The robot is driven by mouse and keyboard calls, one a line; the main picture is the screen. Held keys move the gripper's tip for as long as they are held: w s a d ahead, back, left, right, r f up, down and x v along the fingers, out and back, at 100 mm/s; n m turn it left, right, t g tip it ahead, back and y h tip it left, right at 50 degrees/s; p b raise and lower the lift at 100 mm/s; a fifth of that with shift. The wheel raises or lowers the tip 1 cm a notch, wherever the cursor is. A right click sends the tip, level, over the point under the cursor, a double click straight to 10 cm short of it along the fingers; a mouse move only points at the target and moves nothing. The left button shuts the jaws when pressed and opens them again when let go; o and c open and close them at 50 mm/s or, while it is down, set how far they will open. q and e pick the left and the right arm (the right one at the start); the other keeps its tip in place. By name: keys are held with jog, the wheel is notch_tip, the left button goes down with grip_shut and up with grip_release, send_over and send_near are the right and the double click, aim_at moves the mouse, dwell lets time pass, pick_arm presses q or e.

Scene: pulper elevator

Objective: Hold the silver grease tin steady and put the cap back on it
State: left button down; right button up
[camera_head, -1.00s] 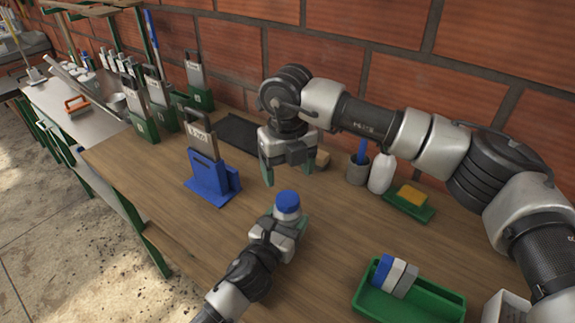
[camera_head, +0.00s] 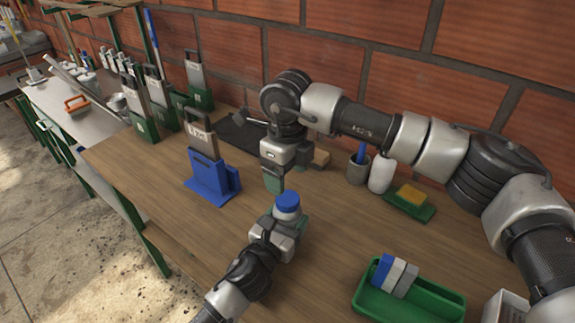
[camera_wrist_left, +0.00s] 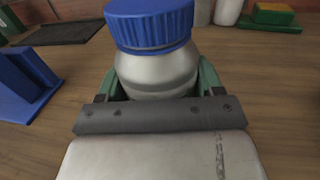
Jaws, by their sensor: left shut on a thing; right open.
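The silver grease tin (camera_wrist_left: 157,75) stands upright between the fingers of my left gripper (camera_head: 287,218), which is shut on it. The blue cap (camera_wrist_left: 150,22) sits on top of the tin in the left wrist view; it also shows in the head view (camera_head: 288,200). A thin dark band shows under the cap's edge, and I cannot tell how tightly it is seated. My right gripper (camera_head: 273,182) is open, just above and behind the cap, apart from it. Its fingers overlap in this view. The tin's lower part is hidden by my left gripper.
A blue stand (camera_head: 212,180) with a grey tool is to the left. A grey cup (camera_head: 357,172), a white bottle (camera_head: 381,172) and a green tray with a yellow sponge (camera_head: 411,196) are behind right. A green bin (camera_head: 408,303) is at front right. The wooden bench between is clear.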

aim_at(288, 198)
jog(key=shift+f, duration=3.2)
jog(key=shift+c, duration=0.4)
jog(key=c, duration=0.8)
jog(key=shift+m, duration=0.9)
jog(key=shift+c, duration=0.3)
jog(key=o, duration=1.1)
notch_tip(288, 198, up, 12)
jog(key=shift+r, duration=0.1)
